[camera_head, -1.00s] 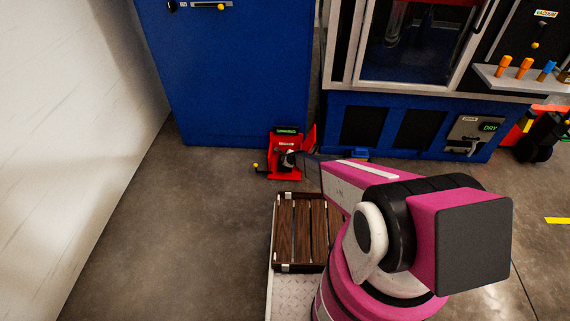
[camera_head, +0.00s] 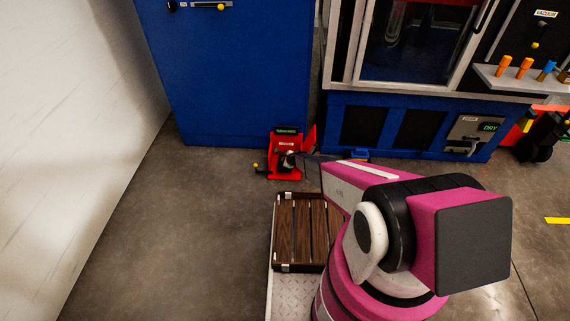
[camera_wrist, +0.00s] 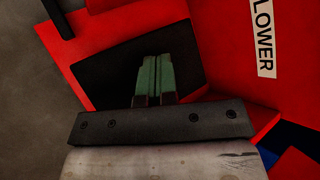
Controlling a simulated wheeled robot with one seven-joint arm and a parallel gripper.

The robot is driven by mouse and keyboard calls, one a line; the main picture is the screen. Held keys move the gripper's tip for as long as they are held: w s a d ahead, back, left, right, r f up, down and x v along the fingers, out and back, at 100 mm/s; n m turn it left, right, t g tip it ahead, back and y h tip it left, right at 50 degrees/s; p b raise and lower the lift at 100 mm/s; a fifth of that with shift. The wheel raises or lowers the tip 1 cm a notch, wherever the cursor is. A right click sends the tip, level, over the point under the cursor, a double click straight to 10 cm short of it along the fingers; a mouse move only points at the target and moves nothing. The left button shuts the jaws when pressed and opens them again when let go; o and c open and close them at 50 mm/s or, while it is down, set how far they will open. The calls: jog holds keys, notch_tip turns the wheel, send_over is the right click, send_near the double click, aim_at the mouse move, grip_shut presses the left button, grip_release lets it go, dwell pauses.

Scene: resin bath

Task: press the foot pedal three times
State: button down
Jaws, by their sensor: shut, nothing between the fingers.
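The foot pedal unit is a red housing (camera_head: 287,142) with a small green-lit display on top, on the floor in front of the blue cabinet. In the wrist view its red walls surround a black pedal plate (camera_wrist: 110,72), and a white label on the right wall reads "LOWER". My gripper (camera_wrist: 153,60) is shut and empty, its green fingertips together over the black plate. I cannot tell whether they touch it. In the head view my gripper (camera_head: 284,160) is at the front of the red unit, small and partly dark, and hides part of the pedal.
A blue cabinet (camera_head: 230,90) stands behind the pedal. A blue machine (camera_head: 385,125) with a glass front stands to its right. A slatted wooden platform (camera_head: 293,230) lies nearer. Open concrete floor (camera_head: 180,220) lies to the left, bounded by a white wall (camera_head: 60,120).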

jog(key=shift+f, duration=0.95)
dwell(0.8)
jog(key=shift+r, duration=1.7)
jog(key=shift+r, duration=0.1)
jog(key=shift+r, duration=2.45)
